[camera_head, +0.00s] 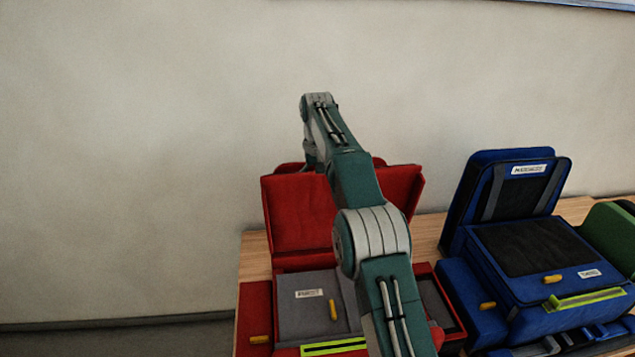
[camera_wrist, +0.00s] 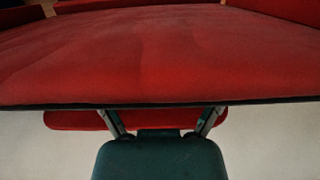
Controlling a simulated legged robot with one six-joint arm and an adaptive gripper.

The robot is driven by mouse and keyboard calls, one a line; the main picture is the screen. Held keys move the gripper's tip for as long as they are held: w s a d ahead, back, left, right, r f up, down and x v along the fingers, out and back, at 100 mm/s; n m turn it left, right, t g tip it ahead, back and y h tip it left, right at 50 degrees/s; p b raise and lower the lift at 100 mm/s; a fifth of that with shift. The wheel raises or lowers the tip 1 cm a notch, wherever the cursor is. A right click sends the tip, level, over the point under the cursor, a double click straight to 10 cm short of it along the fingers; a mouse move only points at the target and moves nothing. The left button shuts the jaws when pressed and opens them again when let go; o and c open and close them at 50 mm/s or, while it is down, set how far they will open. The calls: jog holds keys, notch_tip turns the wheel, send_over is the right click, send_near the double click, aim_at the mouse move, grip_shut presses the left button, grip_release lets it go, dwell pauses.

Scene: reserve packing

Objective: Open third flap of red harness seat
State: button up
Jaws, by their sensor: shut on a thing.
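The red harness seat (camera_head: 255,300) stands on the wooden table, left of centre in the head view, partly behind my arm. A red flap (camera_head: 295,215) stands raised at its back, with more red panel visible right of my arm. Its grey inner panel (camera_head: 310,283) has a white label and a yellow tab. In the wrist view a broad red panel (camera_wrist: 160,60) with a dark edge fills most of the picture. My gripper (camera_wrist: 162,122) is at that edge, shut on the red flap.
A blue seat (camera_head: 520,260) with a raised back panel stands close on the right. A green item (camera_head: 612,235) lies beyond it at the right edge. The plain wall (camera_head: 150,150) is close behind the table (camera_head: 252,258). A yellow-green strip (camera_head: 335,347) crosses the red seat's front.

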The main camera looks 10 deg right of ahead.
jog(key=shift+f, duration=0.2)
jog(key=o, duration=1.1)
jog(key=shift+a, duration=0.1)
jog(key=shift+c, duration=0.2)
jog(key=shift+r, duration=0.15)
